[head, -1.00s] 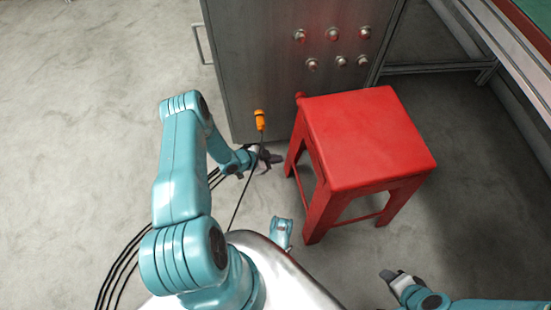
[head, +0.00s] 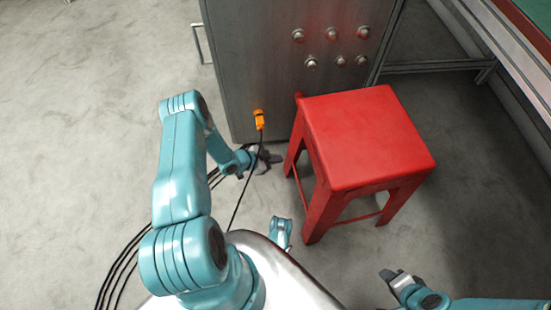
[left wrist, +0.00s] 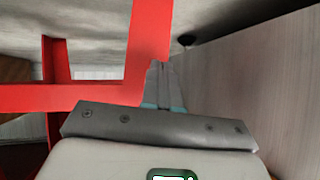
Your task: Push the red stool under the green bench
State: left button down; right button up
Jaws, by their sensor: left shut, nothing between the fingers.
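The red stool (head: 365,135) stands upright on the floor right of centre in the head view, its back left corner close to the front of a grey cabinet. The green bench (head: 537,15) shows only in part at the top right, with a grey metal frame and open space below. My left gripper (head: 270,158) is shut and empty, low beside the stool's left legs. In the left wrist view its closed fingers (left wrist: 163,85) point towards the red legs and rails (left wrist: 85,97); contact cannot be told. My right gripper (head: 392,276) is in front of the stool, apart from it.
The grey cabinet (head: 270,75) with several round knobs stands behind the stool and left of the bench. An orange piece (head: 260,120) on a black cable is in front of it. Bare floor (head: 470,160) lies right of the stool, towards the bench.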

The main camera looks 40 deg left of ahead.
dwell(0.3)
pick_arm(q)
jog(key=shift+w+d, duration=3.5)
jog(key=shift+w, duration=0.8)
jog(key=s+a+r+p, duration=0.1)
jog(key=s+a+r, duration=0.1)
jog(key=s+a, duration=0.2)
jog(key=shift+s+a, duration=0.3)
jog(key=shift+s, duration=0.45)
